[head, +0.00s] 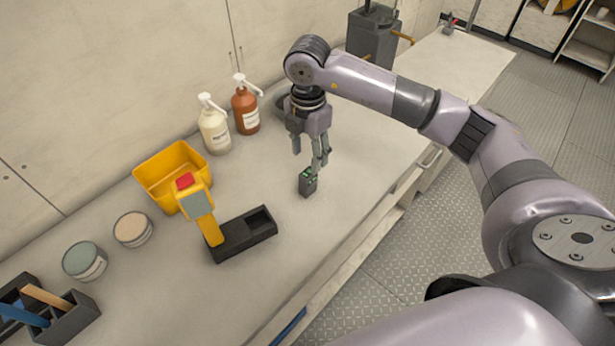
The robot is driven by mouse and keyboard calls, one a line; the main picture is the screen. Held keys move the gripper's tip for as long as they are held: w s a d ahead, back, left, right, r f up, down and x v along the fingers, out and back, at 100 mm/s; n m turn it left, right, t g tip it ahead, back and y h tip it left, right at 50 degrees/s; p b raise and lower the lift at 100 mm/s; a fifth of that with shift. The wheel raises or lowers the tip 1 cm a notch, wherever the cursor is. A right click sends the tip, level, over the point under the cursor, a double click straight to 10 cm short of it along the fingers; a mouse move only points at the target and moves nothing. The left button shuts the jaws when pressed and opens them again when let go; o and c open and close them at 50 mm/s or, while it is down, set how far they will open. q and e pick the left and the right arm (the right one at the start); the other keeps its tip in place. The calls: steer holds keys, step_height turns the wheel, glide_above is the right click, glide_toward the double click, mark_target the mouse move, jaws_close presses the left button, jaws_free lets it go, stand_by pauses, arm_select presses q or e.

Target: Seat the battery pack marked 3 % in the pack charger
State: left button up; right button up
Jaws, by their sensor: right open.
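A small dark battery pack (307,184) with green marks on its top stands on the worktop. Its label is too small to read. My right gripper (309,158) is open and points down just above and behind the pack. One fingertip overlaps the pack's top edge in the picture; I cannot tell whether they touch. A black charger base (232,251) lies on the worktop to the left of the pack. Its right end has an empty rectangular recess. A yellow handheld device (204,212) with a grey screen and red top stands at its left end. My left gripper is not in view.
A yellow bin (158,171), two tins (85,262) and a black divided caddy (66,322) line the wall side. The worktop between pack and charger is clear. The worktop's front edge (372,213) is close to the pack.

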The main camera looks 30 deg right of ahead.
mark_target(308, 171)
step_height(308, 171, down, 4)
steer(key=shift+r+p, duration=0.15)
steer(key=shift+p, duration=0.25)
step_height(308, 171, down, 2)
steer(key=shift+w+f, duration=0.1)
steer(key=shift+f, duration=0.1)
steer(key=shift+f+p, duration=0.3)
steer(key=shift+p, duration=0.2)
steer(key=f, duration=0.1)
steer(key=f+p, duration=0.1)
steer(key=f, duration=0.1)
steer(key=shift+s+f+p, duration=0.25)
steer(key=shift+f+p, duration=0.1)
steer(key=shift+f, duration=0.45)
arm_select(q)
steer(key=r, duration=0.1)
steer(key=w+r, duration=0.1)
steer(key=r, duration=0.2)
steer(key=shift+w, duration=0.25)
arm_select(e)
steer(key=shift+c, duration=0.6)
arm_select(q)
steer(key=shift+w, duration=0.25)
arm_select(e)
jaws_close()
